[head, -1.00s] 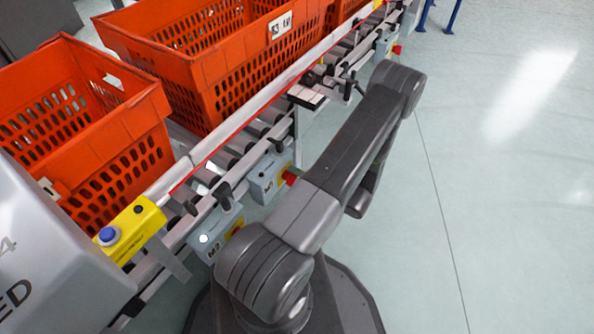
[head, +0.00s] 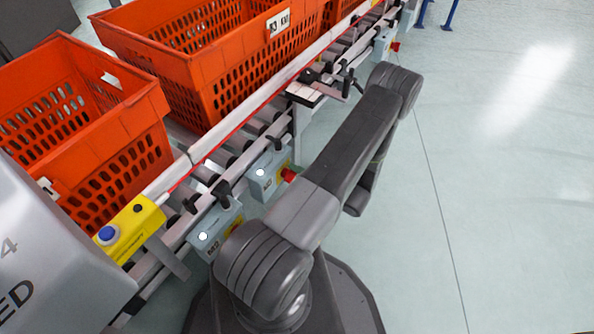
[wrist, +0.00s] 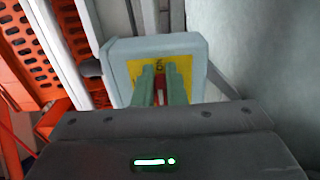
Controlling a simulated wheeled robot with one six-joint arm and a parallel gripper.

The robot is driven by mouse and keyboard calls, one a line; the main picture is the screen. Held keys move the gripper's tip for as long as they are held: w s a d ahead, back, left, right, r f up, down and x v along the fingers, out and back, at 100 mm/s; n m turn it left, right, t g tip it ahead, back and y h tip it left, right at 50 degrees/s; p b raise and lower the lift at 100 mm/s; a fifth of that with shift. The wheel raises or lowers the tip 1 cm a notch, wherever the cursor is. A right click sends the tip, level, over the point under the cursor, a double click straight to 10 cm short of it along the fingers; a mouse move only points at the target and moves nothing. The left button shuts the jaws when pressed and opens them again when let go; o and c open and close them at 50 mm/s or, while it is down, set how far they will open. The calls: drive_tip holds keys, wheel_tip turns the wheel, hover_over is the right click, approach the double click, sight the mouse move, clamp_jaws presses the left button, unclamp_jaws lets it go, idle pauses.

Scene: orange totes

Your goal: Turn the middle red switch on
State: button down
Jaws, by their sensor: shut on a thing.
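The middle grey switch box (head: 263,185) hangs on the conveyor's side rail in the head view. Its red switch (head: 289,175) shows beside my arm, and a white light is lit on its top. In the wrist view a grey box (wrist: 203,75) with a yellow plate (wrist: 135,68) fills the middle. My gripper (wrist: 161,78) has its green fingers upright in front of the plate, shut on the red switch (wrist: 159,91), of which only a sliver shows between them. My gripper is hidden behind my arm in the head view.
A nearer grey box (head: 213,237) has a lit white light. Another box (head: 383,42) hangs farther up the rail. Orange totes (head: 85,135) stand on the rollers. A yellow box with a blue button (head: 133,226) sits at the left. Floor at right is clear.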

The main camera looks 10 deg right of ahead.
drive_tip(key=shift+s+a+f, duration=0.2)
drive_tip(key=shift+s+a, duration=0.1)
drive_tip(key=c, duration=1.5)
unclamp_jaws()
drive_tip(key=shift+r, duration=0.1)
drive_tip(key=shift+d, duration=0.15)
drive_tip(key=p+v, duration=0.2)
drive_tip(key=v, duration=1.1)
drive_tip(key=shift+s+d+p, duration=0.15)
drive_tip(key=shift+d+p, duration=0.15)
drive_tip(key=shift+p, duration=0.1)
drive_tip(key=b+x, duration=0.2)
drive_tip(key=x, duration=1.2)
drive_tip(key=shift+r+b, duration=0.1)
drive_tip(key=shift+b, duration=0.25)
drive_tip(key=shift+d, duration=0.1)
